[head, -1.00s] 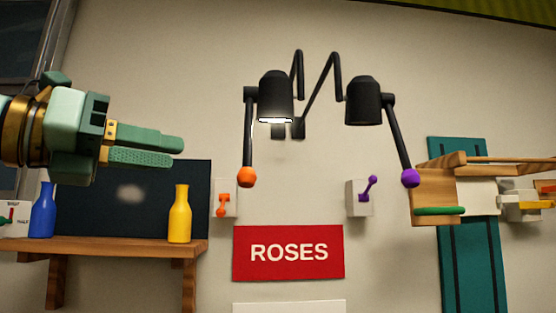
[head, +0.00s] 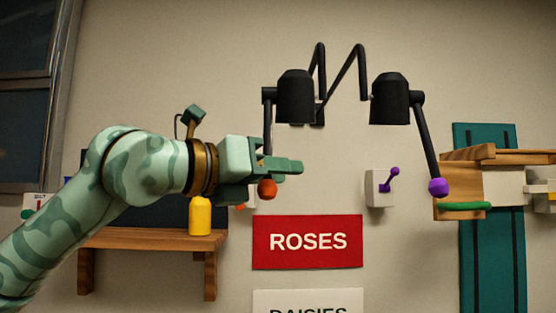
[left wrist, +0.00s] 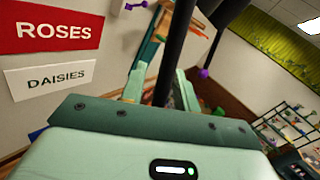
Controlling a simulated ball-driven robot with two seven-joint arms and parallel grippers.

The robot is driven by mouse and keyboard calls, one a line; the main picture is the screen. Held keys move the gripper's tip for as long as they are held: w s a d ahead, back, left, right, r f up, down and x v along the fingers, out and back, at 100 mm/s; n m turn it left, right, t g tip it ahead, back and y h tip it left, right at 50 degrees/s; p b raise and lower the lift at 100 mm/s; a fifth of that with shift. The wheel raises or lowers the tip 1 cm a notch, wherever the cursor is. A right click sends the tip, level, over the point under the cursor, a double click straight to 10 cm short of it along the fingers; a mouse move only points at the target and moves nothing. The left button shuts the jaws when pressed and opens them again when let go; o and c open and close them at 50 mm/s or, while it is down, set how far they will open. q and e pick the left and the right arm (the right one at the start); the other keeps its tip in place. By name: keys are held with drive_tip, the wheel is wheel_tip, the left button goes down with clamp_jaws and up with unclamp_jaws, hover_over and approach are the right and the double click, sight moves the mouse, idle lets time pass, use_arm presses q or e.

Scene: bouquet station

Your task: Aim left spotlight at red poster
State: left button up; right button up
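The left spotlight (head: 296,97) is a black lamp on a bent wall bracket. Its black handle rod (head: 268,135) hangs down on its left to an orange ball (head: 267,190). The red ROSES poster (head: 308,259) is on the wall below; it also shows in the left wrist view (left wrist: 52,28). My left gripper (head: 280,170) is at the lower rod, just above the ball. In the left wrist view the rod (left wrist: 173,48) passes between its fingers, which appear spread with gaps beside it. My right gripper is not in view.
The right spotlight (head: 389,99) has a rod with a purple ball (head: 438,187). A purple switch (head: 390,180) is on the wall. A white DAISIES poster (head: 308,296) is below the red one. A yellow bottle (head: 200,216) stands on a wooden shelf (head: 150,239) behind my left arm.

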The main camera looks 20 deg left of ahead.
use_arm(q)
drive_tip(key=shift+d, duration=0.1)
clamp_jaws()
drive_tip(key=shift+w+f, duration=0.1)
drive_tip(key=w+a+r+m+t+h+b, duration=0.1)
drive_tip(key=w+a+m+h+b, duration=0.1)
drive_tip(key=w+m, duration=0.5)
drive_tip(key=shift+w+a+r+t+h+b, duration=0.4)
drive_tip(key=shift+w+h+b, duration=0.55)
drive_tip(key=shift+b, duration=0.35)
